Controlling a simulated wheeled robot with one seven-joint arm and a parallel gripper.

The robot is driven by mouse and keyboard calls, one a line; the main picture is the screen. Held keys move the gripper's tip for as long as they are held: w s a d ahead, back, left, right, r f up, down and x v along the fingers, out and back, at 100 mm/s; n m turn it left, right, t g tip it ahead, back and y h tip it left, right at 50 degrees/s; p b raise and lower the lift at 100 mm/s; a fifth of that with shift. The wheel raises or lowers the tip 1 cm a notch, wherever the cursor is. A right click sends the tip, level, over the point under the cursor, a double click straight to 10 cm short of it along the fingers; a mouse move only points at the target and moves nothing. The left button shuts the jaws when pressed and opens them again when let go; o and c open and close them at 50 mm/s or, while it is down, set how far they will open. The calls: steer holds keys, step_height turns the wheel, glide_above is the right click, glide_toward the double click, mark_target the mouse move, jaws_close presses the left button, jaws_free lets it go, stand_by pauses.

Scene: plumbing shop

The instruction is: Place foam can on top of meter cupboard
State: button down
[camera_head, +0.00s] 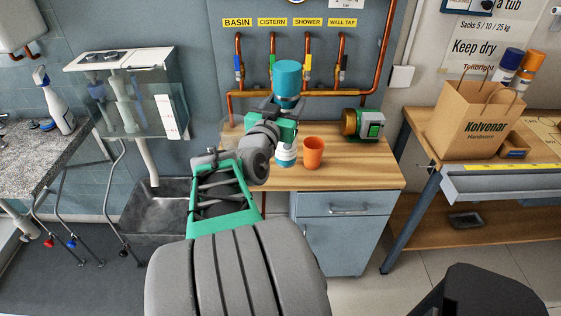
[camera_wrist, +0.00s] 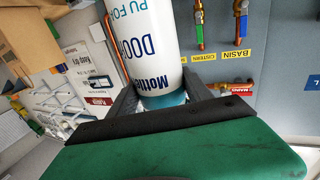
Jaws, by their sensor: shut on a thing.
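The foam can has a teal top (camera_head: 287,76) and a white lettered body. In the wrist view its white body (camera_wrist: 150,40) carries the words PU FOAM. My gripper (camera_head: 285,112) is shut on the can just below the teal part, with a finger on each side. The can is upright above the wooden bench. A white lettered part (camera_head: 286,158) below my gripper looks like its lower end; I cannot tell if it touches the bench. No meter cupboard can be clearly made out in either view.
An orange cup (camera_head: 313,152) stands close right of the can on the bench (camera_head: 360,178). A green and brass device (camera_head: 363,124) is behind it. Copper pipes (camera_head: 240,60) with valves run along the wall. A paper bag (camera_head: 475,122) stands on the right bench.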

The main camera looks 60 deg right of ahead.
steer(key=s+d+r+m+g, duration=0.1)
steer(key=s+g, duration=0.1)
steer(key=s, duration=0.2)
steer(key=w+d+f+p, duration=0.1)
steer(key=w+d+f, duration=0.8)
steer(key=f, duration=0.4)
steer(key=shift+w+d, duration=0.15)
steer(key=shift+w, duration=0.45)
steer(key=shift+c, duration=2.2)
jaws_free()
steer(key=shift+f, duration=0.15)
